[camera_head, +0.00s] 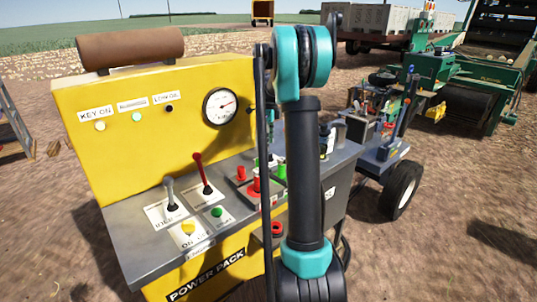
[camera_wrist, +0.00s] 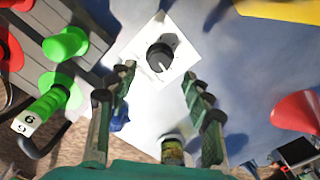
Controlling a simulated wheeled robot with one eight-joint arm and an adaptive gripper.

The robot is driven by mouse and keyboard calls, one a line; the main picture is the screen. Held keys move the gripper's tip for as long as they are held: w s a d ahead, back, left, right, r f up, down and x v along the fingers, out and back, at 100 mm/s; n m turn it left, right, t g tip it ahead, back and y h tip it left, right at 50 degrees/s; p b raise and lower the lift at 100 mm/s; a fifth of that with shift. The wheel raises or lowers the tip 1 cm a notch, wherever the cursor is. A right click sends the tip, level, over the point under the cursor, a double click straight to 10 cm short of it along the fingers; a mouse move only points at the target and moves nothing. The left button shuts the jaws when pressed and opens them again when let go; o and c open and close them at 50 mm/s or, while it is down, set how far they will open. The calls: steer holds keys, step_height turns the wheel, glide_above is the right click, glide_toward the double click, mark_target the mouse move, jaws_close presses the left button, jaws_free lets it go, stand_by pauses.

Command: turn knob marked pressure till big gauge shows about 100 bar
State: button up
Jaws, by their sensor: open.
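A black round knob (camera_wrist: 160,57) with a pale pointer line sits on a white square plate (camera_wrist: 136,48) in the wrist view. Lettering on the plate is not readable. My gripper (camera_wrist: 158,84) is open, with its two green fingers spread on either side below the knob in the picture; neither finger visibly touches it. The big round gauge (camera_head: 220,107) is on the yellow panel (camera_head: 160,140) in the head view. Its needle points right and slightly up; its numbers are too small to read.
Green couplings (camera_wrist: 65,45) stand left of the knob in the wrist view, and a red cone-shaped part (camera_wrist: 298,112) stands at right. Two levers (camera_head: 202,173) and red fittings (camera_head: 256,184) rise from the grey console top (camera_head: 140,250). A small can (camera_wrist: 172,150) shows between my fingers.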

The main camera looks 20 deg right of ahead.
mark_target(269, 154)
step_height(269, 154, down, 6)
steer(key=shift+f, duration=0.1)
stand_by(0.4)
steer(key=c, duration=1.2)
